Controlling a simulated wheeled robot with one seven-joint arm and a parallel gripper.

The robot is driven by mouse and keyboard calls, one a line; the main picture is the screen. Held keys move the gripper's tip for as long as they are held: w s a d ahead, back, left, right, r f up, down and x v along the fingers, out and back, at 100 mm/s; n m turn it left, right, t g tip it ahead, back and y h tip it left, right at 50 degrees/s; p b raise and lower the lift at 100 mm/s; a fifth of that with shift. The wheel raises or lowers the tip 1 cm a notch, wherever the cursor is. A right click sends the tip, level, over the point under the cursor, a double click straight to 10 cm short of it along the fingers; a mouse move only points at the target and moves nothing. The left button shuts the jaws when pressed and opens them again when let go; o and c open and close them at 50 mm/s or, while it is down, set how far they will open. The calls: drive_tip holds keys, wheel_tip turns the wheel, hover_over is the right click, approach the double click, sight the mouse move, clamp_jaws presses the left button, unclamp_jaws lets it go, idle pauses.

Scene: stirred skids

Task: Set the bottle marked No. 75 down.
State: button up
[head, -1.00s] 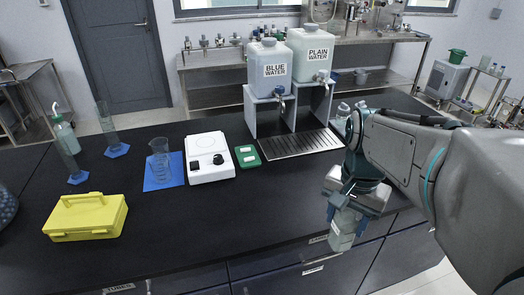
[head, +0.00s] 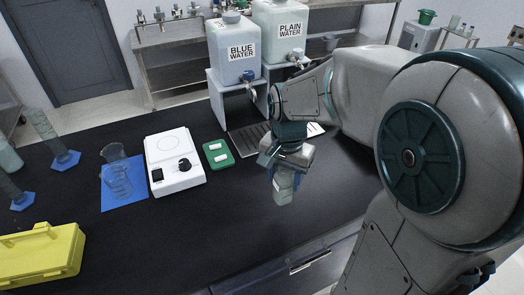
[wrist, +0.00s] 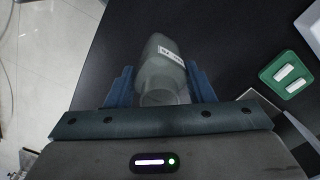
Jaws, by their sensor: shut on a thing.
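My gripper (head: 285,172) is shut on a small pale grey-green bottle (head: 284,190), which hangs below it near the front of the black bench. In the wrist view the bottle (wrist: 160,72) lies between the two blue fingers (wrist: 160,88). A white label with dark print shows on its side, but the print is too small to read surely. In the head view the bottle is slightly tilted. I cannot tell how far its base is above the bench top (head: 215,235).
A green tray (head: 218,154) with white bars and a white stirrer (head: 174,162) stand to the left. A beaker (head: 117,175) is on a blue mat. Two water tanks (head: 235,50) stand behind, above a drip grille. Black bench around the bottle is clear.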

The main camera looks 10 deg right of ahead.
drive_tip(key=shift+w+a+f+p, duration=0.15)
drive_tip(key=shift+w+a+f, duration=0.3)
drive_tip(key=shift+f, duration=0.55)
drive_tip(key=shift+w+a+f+p, duration=0.1)
drive_tip(key=shift+w+a+f, duration=0.3)
drive_tip(key=shift+f, duration=0.65)
drive_tip(key=shift+w+a+f+p, duration=0.15)
drive_tip(key=shift+w+a+f, duration=0.3)
drive_tip(key=shift+f, duration=0.55)
drive_tip(key=shift+d, duration=0.1)
drive_tip(key=shift+f, duration=0.15)
drive_tip(key=o, duration=1)
drive_tip(key=shift+c, duration=0.2)
